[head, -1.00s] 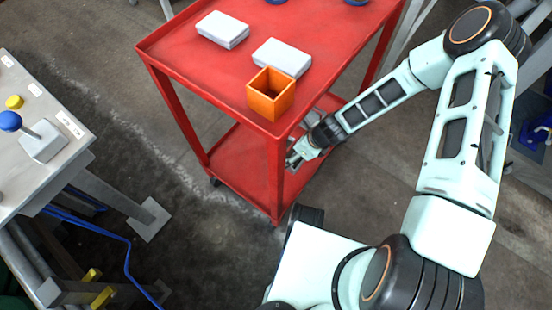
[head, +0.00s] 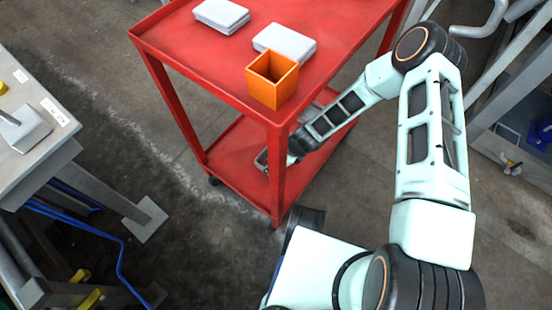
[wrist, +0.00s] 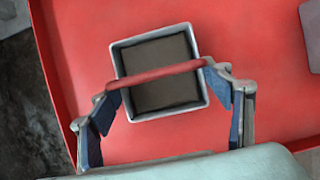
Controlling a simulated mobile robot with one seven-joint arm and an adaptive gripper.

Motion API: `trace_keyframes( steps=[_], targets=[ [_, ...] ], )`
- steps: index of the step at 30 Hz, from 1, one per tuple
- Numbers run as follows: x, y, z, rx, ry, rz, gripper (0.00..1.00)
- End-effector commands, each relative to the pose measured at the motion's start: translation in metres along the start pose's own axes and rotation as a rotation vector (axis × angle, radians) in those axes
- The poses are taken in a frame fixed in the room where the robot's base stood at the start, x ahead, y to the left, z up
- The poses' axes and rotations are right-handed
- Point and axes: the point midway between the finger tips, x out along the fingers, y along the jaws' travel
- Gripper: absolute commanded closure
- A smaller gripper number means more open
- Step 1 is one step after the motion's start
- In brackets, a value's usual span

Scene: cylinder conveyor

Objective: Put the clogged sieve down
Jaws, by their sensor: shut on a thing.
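The clogged sieve (wrist: 203,88) is a square grey frame filled with dark brown matter, with a red bar handle (wrist: 155,74) across it. In the wrist view my gripper (wrist: 156,78) has its fingers spread to the two ends of the bar and is shut on it. The sieve is over the red lower shelf (wrist: 80,45) of the cart; I cannot tell if it touches. In the head view my gripper (head: 282,158) is low between the cart's shelves, partly hidden by the front leg, and only a grey edge of the sieve (head: 261,160) shows.
The cart's red top shelf (head: 190,50) bears an orange open box (head: 272,80) and two white blocks (head: 221,15). A greyish object (wrist: 312,35) lies at the right of the lower shelf. A grey workbench (head: 50,150) stands at the left.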

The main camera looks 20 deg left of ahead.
Motion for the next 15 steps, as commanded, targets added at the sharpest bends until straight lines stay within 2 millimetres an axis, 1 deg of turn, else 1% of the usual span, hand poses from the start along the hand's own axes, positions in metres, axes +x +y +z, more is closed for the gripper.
trace_keyframes(
  steps=[4,5,9,15],
  targets=[
    [0.001,0.0002,0.0,0.0,-0.001,0.0,0.57],
    [0.0012,0.0001,-0.0004,0.0,0.0,0.0,0.26],
    [0.0009,0.0001,-0.0003,0.0,0.0,0.0,0.1],
    [0.0009,0.0,-0.0003,0.0,0.0,0.0,0.1]
  ],
)
